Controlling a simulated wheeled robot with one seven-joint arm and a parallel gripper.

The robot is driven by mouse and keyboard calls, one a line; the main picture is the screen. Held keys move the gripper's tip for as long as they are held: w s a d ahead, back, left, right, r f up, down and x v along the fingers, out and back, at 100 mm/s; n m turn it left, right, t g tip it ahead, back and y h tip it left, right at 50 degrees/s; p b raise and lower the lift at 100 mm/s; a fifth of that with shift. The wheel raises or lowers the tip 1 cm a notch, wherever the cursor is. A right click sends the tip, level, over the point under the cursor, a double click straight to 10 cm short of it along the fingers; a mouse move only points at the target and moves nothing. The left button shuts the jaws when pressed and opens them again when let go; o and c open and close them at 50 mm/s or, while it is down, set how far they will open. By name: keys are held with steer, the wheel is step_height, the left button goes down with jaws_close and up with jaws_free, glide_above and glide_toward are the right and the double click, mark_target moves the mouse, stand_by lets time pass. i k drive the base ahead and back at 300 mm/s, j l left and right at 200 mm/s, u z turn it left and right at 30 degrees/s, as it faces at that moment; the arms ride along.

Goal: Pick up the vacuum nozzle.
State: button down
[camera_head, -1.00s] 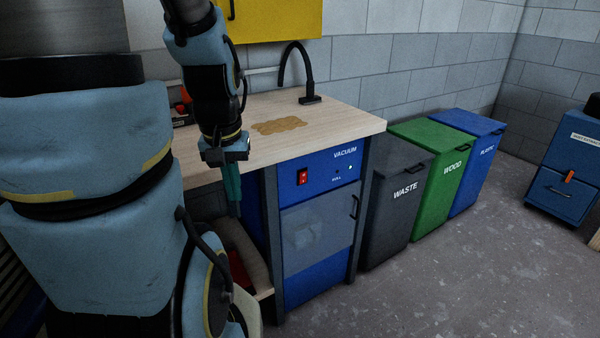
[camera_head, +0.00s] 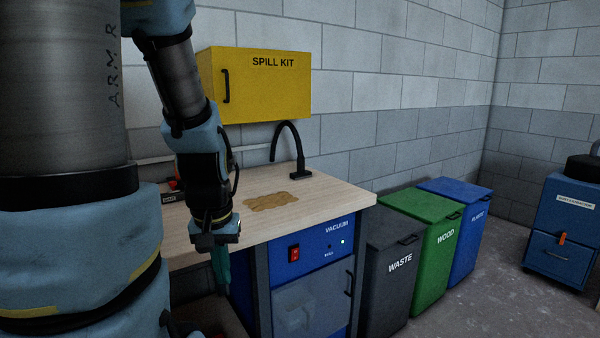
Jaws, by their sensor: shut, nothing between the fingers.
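The vacuum nozzle (camera_head: 300,173) is a black piece at the end of a curved black hose (camera_head: 277,135). It rests on the back right of the wooden workbench (camera_head: 325,197). My gripper (camera_head: 221,270) points down in front of the bench's front edge, left of the blue vacuum cabinet (camera_head: 318,255). Its teal fingers are shut and empty, well apart from the nozzle. The fingertips are dim and partly lost against the dark space below the bench.
A tan patch of dust (camera_head: 271,201) lies on the bench. A yellow spill kit box (camera_head: 265,90) hangs above it. Waste (camera_head: 400,262), wood (camera_head: 446,237) and plastic (camera_head: 478,218) bins stand to the right. Grey floor (camera_head: 485,312) is open at lower right.

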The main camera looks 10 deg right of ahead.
mark_target(301, 172)
steer(key=l+u, duration=0.1)
steer(key=u, duration=0.4)
steer(key=l+u, duration=0.4)
steer(key=l, duration=0.15)
steer(key=k+l+u, duration=0.15)
steer(key=l+u, duration=0.2)
steer(key=l, duration=0.15)
